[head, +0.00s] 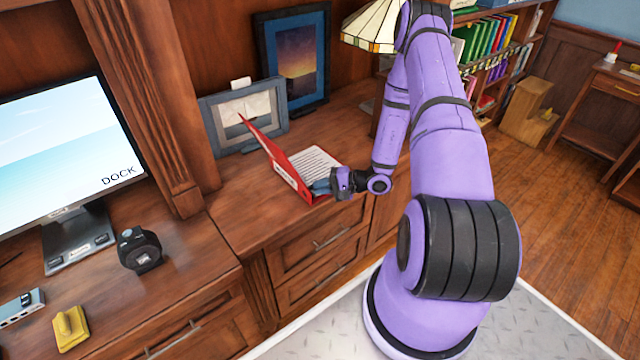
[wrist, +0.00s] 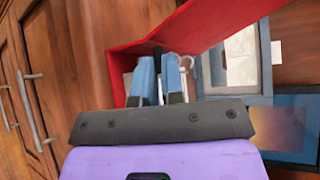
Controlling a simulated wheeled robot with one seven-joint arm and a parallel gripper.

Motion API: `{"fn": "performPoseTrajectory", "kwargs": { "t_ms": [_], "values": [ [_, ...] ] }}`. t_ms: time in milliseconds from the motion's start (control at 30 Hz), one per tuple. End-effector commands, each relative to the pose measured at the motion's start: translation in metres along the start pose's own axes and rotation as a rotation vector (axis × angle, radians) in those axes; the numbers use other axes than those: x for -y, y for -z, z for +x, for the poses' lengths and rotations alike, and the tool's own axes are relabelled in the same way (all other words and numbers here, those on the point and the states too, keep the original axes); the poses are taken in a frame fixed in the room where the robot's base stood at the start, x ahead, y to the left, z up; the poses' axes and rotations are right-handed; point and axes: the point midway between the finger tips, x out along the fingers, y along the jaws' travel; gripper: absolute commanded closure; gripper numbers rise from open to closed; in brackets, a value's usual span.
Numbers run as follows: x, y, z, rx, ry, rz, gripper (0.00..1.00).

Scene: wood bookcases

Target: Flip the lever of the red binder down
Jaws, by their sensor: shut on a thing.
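The red binder (head: 278,166) lies open on the wooden counter, its cover tilted up on the left and white printed pages (head: 316,161) inside. My gripper (head: 322,186) is at the binder's right front part, low over the pages. In the wrist view, the red binder (wrist: 190,32) spreads behind my gripper (wrist: 161,72). Its two blue-grey fingers are close together, shut on the dark lever (wrist: 157,52) between them. A metal ring (wrist: 193,64) shows beside the right finger. Most of the lever is hidden by the fingers.
A grey picture frame (head: 245,118) and a blue-framed picture (head: 293,60) stand behind the binder. A monitor (head: 65,150), a black tape-measure-like object (head: 139,248) and a yellow object (head: 70,327) are to the left. The counter (head: 243,215) left of the binder is clear.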

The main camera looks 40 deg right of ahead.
Motion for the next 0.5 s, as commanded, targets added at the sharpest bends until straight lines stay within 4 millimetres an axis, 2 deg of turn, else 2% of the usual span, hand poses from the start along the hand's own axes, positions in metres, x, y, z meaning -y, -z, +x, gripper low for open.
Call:
{"fn": "performPoseTrajectory", "kwargs": {
  "t_ms": [167, 467, 500],
  "values": [
    [-0.014, 0.0, 0.0, -0.003, 0.01, -0.009, 1.0],
    [-0.015, 0.0, 0.0, -0.002, 0.007, -0.008, 1.0],
    [-0.015, 0.0, 0.0, -0.002, 0.007, -0.008, 0.82]
  ]
}}
